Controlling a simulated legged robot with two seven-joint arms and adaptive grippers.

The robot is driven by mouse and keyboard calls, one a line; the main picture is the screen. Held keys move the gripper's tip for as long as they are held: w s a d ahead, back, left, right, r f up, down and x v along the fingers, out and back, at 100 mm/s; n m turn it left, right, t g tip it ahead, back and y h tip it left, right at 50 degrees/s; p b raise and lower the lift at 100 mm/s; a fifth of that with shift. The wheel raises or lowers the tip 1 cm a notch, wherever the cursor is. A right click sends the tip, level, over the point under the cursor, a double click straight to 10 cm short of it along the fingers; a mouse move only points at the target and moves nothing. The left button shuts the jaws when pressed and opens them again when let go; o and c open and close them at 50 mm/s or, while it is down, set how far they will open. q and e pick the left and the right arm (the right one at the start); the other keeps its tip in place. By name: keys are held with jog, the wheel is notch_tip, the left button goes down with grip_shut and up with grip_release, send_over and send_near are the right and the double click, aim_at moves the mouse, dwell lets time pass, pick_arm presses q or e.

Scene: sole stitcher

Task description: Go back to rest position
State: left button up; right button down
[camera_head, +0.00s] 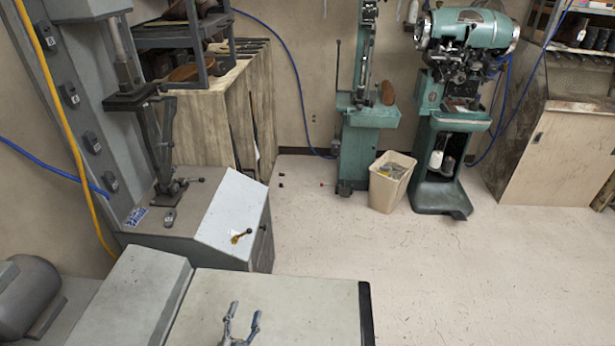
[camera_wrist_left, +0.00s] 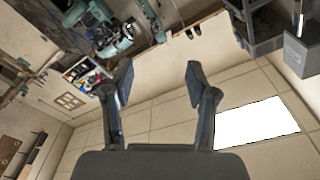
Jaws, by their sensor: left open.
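My left gripper (camera_head: 241,322) shows at the bottom of the head view, in front of a pale grey cabinet top. Its two fingers stand apart with nothing between them. In the left wrist view the same gripper (camera_wrist_left: 160,82) is open and empty, with the tilted room behind it. The sole stitcher cannot be told for certain; a tall grey machine (camera_head: 85,110) with a lever stands at the left, and a green machine (camera_head: 368,135) stands at the back. My right gripper is not in view.
A pale cabinet top (camera_head: 290,300) with a dark right edge lies below my left gripper. A cream bin (camera_head: 390,182) stands between the green machine and a second green machine (camera_head: 450,110). A wooden cabinet (camera_head: 550,150) is at the right. The floor (camera_head: 470,270) in front is clear.

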pick_arm(q)
jog(key=s+a+f+n+g+y, duration=0.25)
jog(key=s+f+g, duration=0.2)
jog(key=f, duration=0.25)
jog(key=s+a+f+n+g+y, duration=0.1)
jog(key=s+a+f+n+g, duration=0.3)
jog(key=f, duration=0.4)
jog(key=s+d+f+g+h, duration=0.1)
jog(key=s+f+g, duration=0.3)
jog(key=s, duration=0.4)
jog(key=s+f+g, duration=0.3)
jog(key=s+f, duration=0.1)
jog(key=s, duration=0.4)
jog(key=s+f+p, duration=0.1)
jog(key=s+f, duration=0.1)
jog(key=f, duration=1.1)
jog(key=s+f+g+p, duration=0.1)
jog(key=s+f, duration=0.1)
jog(key=f, duration=1)
jog(key=shift+f, duration=0.35)
jog(key=c, duration=0.3)
jog(key=shift+s+r+p, duration=0.15)
jog(key=shift+p, duration=0.15)
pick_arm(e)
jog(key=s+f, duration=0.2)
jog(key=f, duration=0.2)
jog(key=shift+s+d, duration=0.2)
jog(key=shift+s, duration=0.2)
